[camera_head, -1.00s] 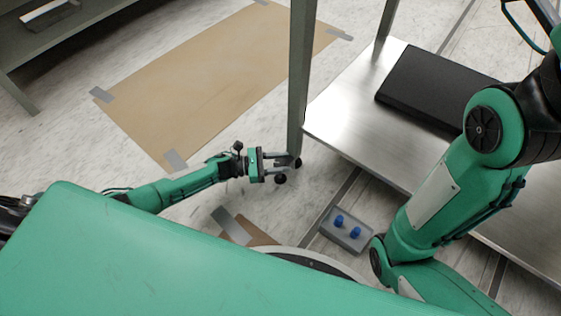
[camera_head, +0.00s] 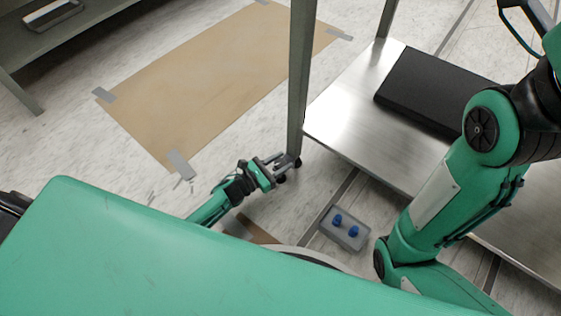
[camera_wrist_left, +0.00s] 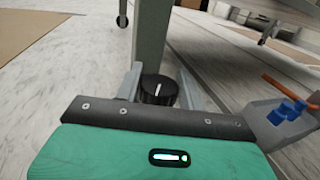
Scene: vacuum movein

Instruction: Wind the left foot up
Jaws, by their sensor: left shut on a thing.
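The left foot (camera_wrist_left: 158,90) is a black round knob with a white mark at the bottom of a grey metal table leg (camera_head: 301,75). The leg also shows in the left wrist view (camera_wrist_left: 150,35). My left gripper (camera_head: 284,163) is low at the base of this leg, with its fingers on either side of the foot. In the left wrist view the gripper (camera_wrist_left: 160,88) is shut on the black foot. The foot's underside is hidden. My right arm comes in at the right, but its gripper is out of view.
A steel shelf (camera_head: 345,105) with a black slab (camera_head: 435,88) on it is right of the leg. A grey tray (camera_head: 338,236) with blue pieces lies on the floor near it. A taped brown sheet (camera_head: 210,85) covers floor at the left.

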